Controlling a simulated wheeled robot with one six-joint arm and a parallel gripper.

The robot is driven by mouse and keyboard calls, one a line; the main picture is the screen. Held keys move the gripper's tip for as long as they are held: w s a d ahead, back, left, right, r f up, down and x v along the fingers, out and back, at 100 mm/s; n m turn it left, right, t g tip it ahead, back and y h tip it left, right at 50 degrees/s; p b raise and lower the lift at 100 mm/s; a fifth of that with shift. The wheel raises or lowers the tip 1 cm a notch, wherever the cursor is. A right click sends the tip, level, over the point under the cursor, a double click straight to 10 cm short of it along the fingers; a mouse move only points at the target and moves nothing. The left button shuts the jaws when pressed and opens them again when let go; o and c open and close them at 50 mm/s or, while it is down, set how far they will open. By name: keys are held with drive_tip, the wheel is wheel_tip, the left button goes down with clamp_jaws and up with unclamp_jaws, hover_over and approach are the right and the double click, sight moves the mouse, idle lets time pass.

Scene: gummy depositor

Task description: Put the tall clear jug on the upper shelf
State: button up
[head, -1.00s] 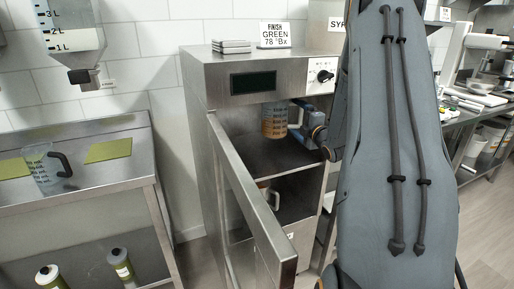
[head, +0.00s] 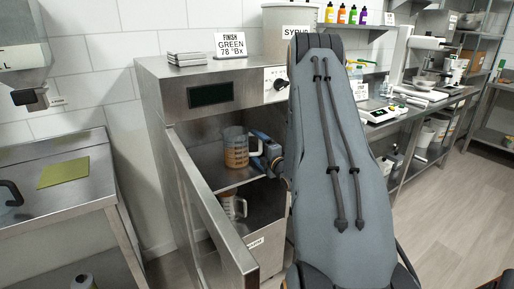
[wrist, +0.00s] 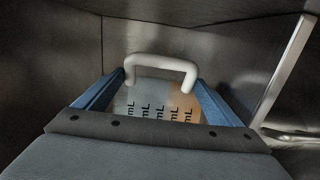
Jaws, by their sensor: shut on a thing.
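A clear jug (head: 236,147) with amber contents, dark markings and a white handle is upright inside the open steel cabinet, at the upper shelf (head: 222,180). I cannot tell whether its base touches the shelf. My gripper (head: 264,150) reaches in from the right and is shut on its handle. In the wrist view, the white handle (wrist: 160,60) sits between the blue fingers of my gripper (wrist: 160,84), with the marked jug body beyond. My arm covers the right side of the cabinet.
A second jug (head: 231,207) with a white handle stands on the lower level. The cabinet door (head: 205,205) is swung open at the front left. A steel table (head: 75,185) at left holds a green mat (head: 64,172) and a partly cut-off black-handled jug (head: 10,195).

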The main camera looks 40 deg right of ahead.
idle(0.3)
drive_tip(key=o, duration=1.8)
drive_tip(key=shift+f, duration=0.1)
drive_tip(key=shift+o, duration=0.2)
drive_tip(key=s+a+b, duration=0.1)
drive_tip(key=s+b, duration=0.1)
drive_tip(key=s, duration=1)
drive_tip(key=shift+a, duration=0.1)
